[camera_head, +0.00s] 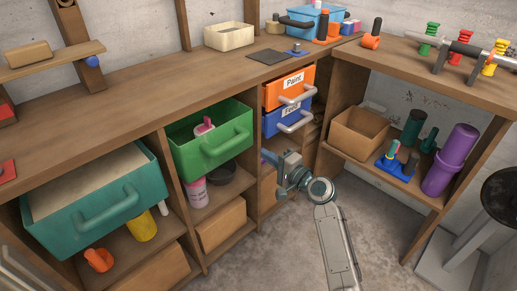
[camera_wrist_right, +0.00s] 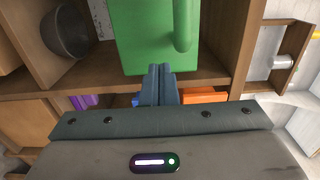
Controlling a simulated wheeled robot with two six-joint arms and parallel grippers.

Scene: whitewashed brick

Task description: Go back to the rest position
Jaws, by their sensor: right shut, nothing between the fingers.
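My right gripper (camera_head: 268,157) is in front of the shelving at the middle of the camera_head view, with its arm coming up from the bottom. In the right wrist view its two fingers (camera_wrist_right: 160,72) are together with nothing between them. The green drawer (camera_head: 208,150) is pulled out to the left of the gripper. In the right wrist view the green drawer (camera_wrist_right: 142,38) is just beyond the fingertips; I cannot tell whether they touch. My left gripper is not in view.
A teal drawer (camera_head: 95,216) juts out at the left. The orange Paint drawer (camera_head: 284,92) and a blue drawer (camera_head: 282,121) stand above my gripper. At the right, a shelf holds a purple bottle (camera_head: 452,160) and a box (camera_head: 358,132). A dark-topped stool (camera_head: 500,195) stands at far right.

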